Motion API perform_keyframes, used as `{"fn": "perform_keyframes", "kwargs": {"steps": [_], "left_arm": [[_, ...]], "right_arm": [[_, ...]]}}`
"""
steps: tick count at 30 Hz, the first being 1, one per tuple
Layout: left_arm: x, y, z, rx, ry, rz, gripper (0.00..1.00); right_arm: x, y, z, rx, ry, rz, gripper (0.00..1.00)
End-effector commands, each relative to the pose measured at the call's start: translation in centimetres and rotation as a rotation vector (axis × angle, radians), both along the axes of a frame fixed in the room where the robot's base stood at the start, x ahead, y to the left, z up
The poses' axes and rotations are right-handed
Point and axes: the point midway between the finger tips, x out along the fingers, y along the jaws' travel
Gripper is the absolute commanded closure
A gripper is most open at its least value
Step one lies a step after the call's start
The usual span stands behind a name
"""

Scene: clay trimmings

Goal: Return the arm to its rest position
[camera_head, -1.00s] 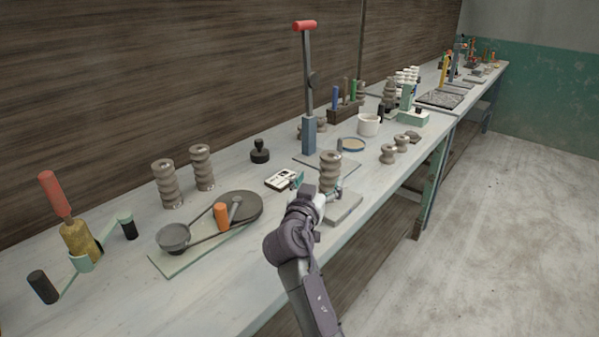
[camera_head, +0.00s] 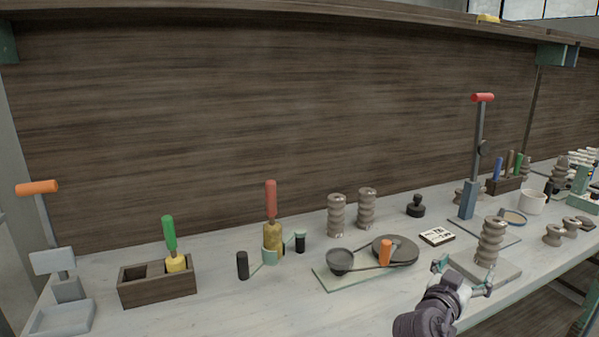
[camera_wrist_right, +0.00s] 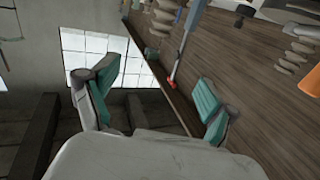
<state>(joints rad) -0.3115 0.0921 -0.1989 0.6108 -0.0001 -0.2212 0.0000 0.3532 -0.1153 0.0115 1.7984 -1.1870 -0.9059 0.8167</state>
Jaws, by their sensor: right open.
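My right gripper (camera_head: 462,278) comes in from the bottom of the head view, above the front part of the workbench. Its two teal fingers are spread and nothing is between them. In the right wrist view the open fingers (camera_wrist_right: 155,98) also show empty, with the wooden wall and a window behind. A grey ribbed clay piece (camera_head: 491,242) stands upright on a flat grey slab (camera_head: 510,270) just behind and right of the gripper; the two are apart in the wrist view as far as I can tell. My left gripper is in neither view.
A wheel device (camera_head: 396,249) with an orange handle lies left of the gripper. Two ribbed clay pieces (camera_head: 337,216) stand behind it. A red-handled lever press (camera_head: 468,199) rises at the back right. A wooden box (camera_head: 158,284) holds a green-handled tool at left.

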Motion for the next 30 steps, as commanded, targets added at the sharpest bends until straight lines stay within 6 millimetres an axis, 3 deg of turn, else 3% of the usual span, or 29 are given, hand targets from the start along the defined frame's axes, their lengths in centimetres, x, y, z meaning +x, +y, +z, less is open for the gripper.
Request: {"fn": "perform_keyframes", "kwargs": {"steps": [2, 11, 17, 23, 27, 30], "left_arm": [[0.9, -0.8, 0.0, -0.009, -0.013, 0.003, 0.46], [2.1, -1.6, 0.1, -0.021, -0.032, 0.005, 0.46], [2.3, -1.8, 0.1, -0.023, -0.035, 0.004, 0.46], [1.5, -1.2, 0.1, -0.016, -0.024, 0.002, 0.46], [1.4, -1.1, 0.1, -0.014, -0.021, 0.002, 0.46], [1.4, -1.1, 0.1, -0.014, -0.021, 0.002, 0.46]], "right_arm": [[-0.1, 0.0, -0.1, 0.001, 0.004, 0.000, 0.14], [-2.6, -0.2, -4.6, 0.052, 0.124, 0.019, 0.14], [-5.6, 0.2, -9.0, 0.105, 0.258, 0.055, 0.14], [-10.7, 1.7, -15.1, 0.178, 0.472, 0.143, 0.14], [-16.6, 4.2, -20.0, 0.243, 0.696, 0.271, 0.14], [-20.8, 6.3, -22.4, 0.281, 0.842, 0.376, 0.14]]}}
